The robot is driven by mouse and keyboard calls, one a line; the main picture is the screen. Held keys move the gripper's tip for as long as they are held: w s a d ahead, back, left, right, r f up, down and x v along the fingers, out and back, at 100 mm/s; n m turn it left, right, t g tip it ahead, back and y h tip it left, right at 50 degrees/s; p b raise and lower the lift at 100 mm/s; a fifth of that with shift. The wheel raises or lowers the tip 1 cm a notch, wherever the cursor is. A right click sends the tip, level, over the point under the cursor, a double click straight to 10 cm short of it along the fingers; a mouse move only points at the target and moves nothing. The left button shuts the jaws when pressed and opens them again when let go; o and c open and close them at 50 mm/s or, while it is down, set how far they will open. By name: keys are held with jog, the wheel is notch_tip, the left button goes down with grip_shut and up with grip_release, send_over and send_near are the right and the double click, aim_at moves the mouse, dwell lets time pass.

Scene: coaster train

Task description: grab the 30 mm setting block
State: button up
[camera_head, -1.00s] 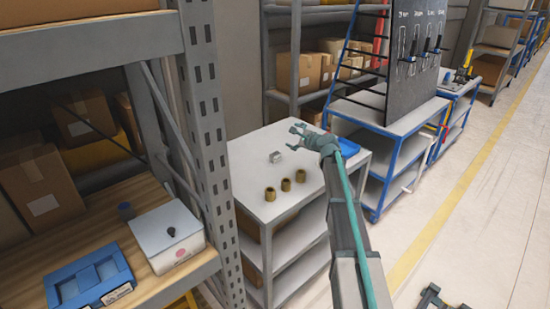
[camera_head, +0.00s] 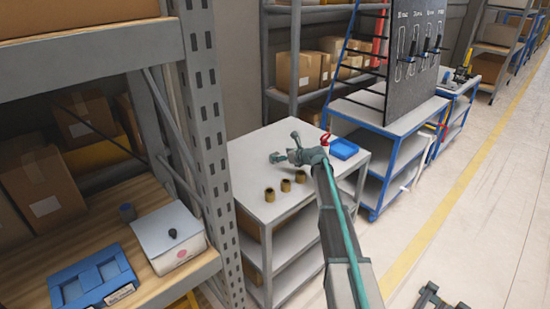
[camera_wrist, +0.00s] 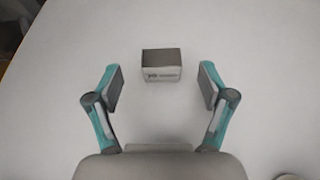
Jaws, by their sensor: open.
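A small grey metal block (camera_wrist: 161,66) lies on the pale table top in the wrist view. Its front face has a small dark marking, too blurred to read surely. My gripper (camera_wrist: 160,86) is open, with one pad to the left of the block and one to the right. The block sits centred between them, slightly beyond the fingertips, with a clear gap on both sides.
Several brass-coloured cylinders stand along the front of the table (camera_head: 245,170), one of them at the left (camera_head: 270,194). A blue tray (camera_head: 343,149) and a red object (camera_head: 325,138) are behind my gripper. A grey shelf upright (camera_head: 205,130) rises left of the table.

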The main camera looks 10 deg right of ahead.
aim_at(274, 154)
jog(key=p+x, duration=0.2)
jog(key=x, duration=0.3)
jog(key=shift+w+f, duration=0.1)
jog(key=shift+w, duration=0.05)
jog(key=shift+f, duration=0.15)
grip_shut()
dwell(0.5)
